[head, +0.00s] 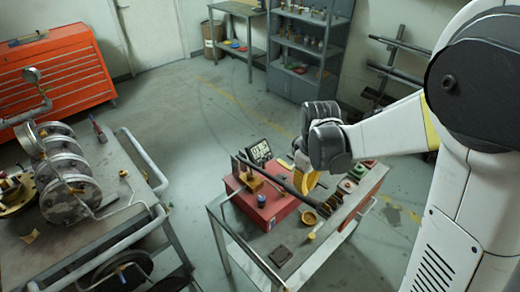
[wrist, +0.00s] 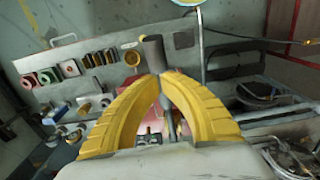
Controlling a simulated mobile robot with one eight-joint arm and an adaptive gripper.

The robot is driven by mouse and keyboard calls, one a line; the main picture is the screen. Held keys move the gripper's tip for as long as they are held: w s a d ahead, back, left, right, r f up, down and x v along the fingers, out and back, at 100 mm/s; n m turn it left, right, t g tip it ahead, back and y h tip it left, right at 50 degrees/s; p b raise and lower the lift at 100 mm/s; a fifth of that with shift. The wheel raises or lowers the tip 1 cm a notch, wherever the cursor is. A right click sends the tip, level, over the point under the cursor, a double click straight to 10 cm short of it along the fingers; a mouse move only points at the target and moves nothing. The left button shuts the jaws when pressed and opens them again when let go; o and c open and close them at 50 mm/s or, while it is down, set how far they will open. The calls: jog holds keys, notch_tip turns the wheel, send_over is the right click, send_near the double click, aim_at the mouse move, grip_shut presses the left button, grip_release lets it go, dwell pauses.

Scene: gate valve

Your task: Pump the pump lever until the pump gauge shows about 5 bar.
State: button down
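The red pump box (head: 262,206) sits on the grey metal cart in the head view. The dark pump lever (head: 275,179) slants across above it, down to the right. My gripper (head: 306,181) is at the lever's right part, its yellow fingers around the bar. In the wrist view, the fingertips of my gripper (wrist: 162,74) close together on the lever (wrist: 152,52), whose grey end sticks out beyond them. A dark display with pale marks (head: 258,151) stands behind the pump box. It may be the pump gauge, but its reading is too small to read.
Colored rings (head: 347,186) and a yellow cup (head: 309,217) lie on the cart, right of the pump. A second cart with large flanged pipework (head: 70,190) stands at left. An orange tool chest (head: 60,75) is behind it. Open floor lies behind the pump cart.

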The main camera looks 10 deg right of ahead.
notch_tip(320, 180, down, 15)
jog(key=b, duration=1.3)
notch_tip(320, 180, up, 15)
jog(key=p, duration=1.1)
jog(key=shift+r, duration=0.1)
jog(key=shift+f, duration=0.2)
notch_tip(320, 180, down, 12)
jog(key=b, duration=1)
jog(key=shift+r, duration=0.2)
